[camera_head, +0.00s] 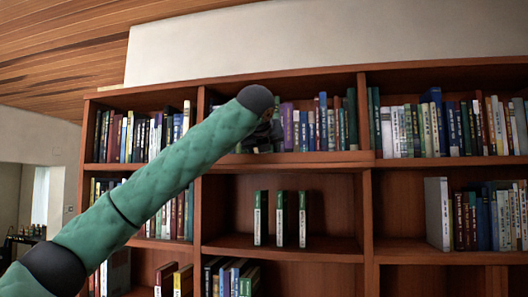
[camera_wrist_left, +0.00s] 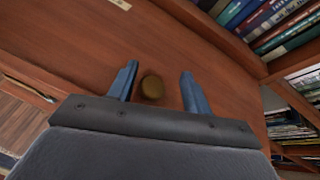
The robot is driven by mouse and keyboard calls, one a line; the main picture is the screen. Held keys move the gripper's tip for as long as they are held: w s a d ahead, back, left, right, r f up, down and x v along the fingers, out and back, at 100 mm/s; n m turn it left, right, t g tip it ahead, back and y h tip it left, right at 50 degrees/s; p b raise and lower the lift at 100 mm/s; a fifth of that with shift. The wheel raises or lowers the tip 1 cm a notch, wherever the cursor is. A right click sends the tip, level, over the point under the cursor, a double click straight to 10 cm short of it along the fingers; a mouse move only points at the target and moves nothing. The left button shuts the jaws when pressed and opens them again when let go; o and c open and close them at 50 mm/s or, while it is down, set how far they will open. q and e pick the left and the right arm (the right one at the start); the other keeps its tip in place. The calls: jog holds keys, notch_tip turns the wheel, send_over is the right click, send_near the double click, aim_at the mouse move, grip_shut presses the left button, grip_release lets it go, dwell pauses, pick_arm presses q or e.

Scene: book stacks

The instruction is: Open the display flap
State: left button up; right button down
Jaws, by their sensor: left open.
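A wooden panel (camera_wrist_left: 80,55), which looks like the display flap, fills much of the left wrist view. A round brown knob (camera_wrist_left: 152,87) sits on it. My left gripper (camera_wrist_left: 160,85) is open, with its two blue fingers on either side of the knob; the knob is nearer the left finger. I cannot tell whether either finger touches it. In the head view my green left arm reaches up to the middle column, and its dark wrist hides most of the gripper. A board edge (camera_head: 315,158) juts out above the middle compartment, which is uncovered and shows green books (camera_head: 280,218).
The wooden bookcase (camera_head: 368,215) has books in several compartments. Books (camera_head: 325,125) stand just above the board edge, near my wrist. More books also show close by at the upper right of the left wrist view (camera_wrist_left: 270,25).

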pick_arm(q)
jog(key=shift+s+a+r+b, duration=0.1)
jog(key=shift+s+a+b, duration=0.15)
jog(key=shift+s+b, duration=0.4)
jog(key=b+v, duration=0.1)
jog(key=v, duration=0.1)
jog(key=b+v, duration=0.1)
jog(key=shift+s+d+r, duration=0.15)
jog(key=shift+s+r, duration=0.05)
jog(key=shift+s, duration=0.2)
jog(key=v, duration=0.1)
jog(key=b+v, duration=0.1)
jog(key=shift+s+r, duration=0.2)
jog(key=shift+r, duration=0.05)
pick_arm(e)
jog(key=f, duration=0.1)
jog(key=w+f, duration=0.2)
jog(key=shift+w+a+f, duration=0.2)
jog(key=shift+a+f, duration=0.1)
jog(key=shift+a, duration=0.05)
jog(key=shift+s, duration=0.1)
